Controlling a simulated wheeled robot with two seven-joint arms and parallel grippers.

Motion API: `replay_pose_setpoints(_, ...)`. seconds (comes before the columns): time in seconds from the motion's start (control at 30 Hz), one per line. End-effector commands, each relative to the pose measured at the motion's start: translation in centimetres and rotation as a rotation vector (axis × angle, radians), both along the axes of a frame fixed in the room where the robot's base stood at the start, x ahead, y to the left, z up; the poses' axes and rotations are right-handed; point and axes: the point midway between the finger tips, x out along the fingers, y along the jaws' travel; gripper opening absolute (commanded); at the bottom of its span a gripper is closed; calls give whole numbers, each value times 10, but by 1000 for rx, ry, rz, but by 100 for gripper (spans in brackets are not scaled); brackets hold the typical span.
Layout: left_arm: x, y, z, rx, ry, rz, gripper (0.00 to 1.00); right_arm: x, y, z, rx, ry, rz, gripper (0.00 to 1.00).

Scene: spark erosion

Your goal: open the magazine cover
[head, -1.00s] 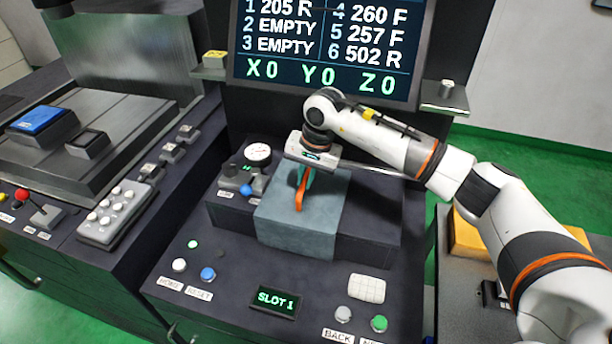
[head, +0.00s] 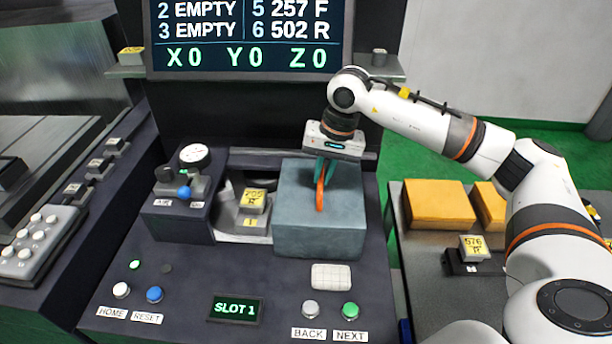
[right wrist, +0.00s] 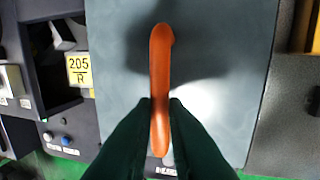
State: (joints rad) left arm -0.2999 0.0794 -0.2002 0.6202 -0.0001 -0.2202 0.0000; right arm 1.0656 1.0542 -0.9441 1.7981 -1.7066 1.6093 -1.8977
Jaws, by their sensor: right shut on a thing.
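The magazine cover (head: 318,232) is a blue-grey block with an orange handle (head: 320,192) on top. It stands on the right part of the dark console, and an opening with a pale inside shows to its left. My right gripper (head: 326,176) is above the cover, shut on the handle. In the right wrist view the dark green fingers (right wrist: 160,112) close on the orange handle (right wrist: 160,60), with the cover (right wrist: 225,50) beneath. A block labelled 205 R (head: 254,202) sits in the opening. My left gripper is not in view.
A gauge (head: 194,156) and blue-knobbed valve (head: 184,192) stand left of the opening. Buttons and the SLOT 1 display (head: 236,309) are in front. A screen (head: 250,38) rises behind. At right, a bench holds yellow blocks (head: 438,204) and a block labelled 576 (head: 474,247).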

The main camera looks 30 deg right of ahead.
Motion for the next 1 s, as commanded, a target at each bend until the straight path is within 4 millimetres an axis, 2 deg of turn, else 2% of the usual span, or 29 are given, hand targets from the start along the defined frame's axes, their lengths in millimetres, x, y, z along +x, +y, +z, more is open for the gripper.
replay_pose_setpoints(0.33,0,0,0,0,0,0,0,-1,-2,1,-1,-1,-1,0)
replay_pose_setpoints(0.37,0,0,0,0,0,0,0,-1,-2,1,-1,-1,-1,14)
replay_pose_setpoints(0.5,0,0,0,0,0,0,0,-1,-2,1,-1,-1,-1,34)
replay_pose_setpoints(0.83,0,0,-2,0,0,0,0,-1,-2,4,0,-2,0,34)
replay_pose_setpoints(1.0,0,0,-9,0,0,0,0,-3,-6,26,0,-7,-1,34)
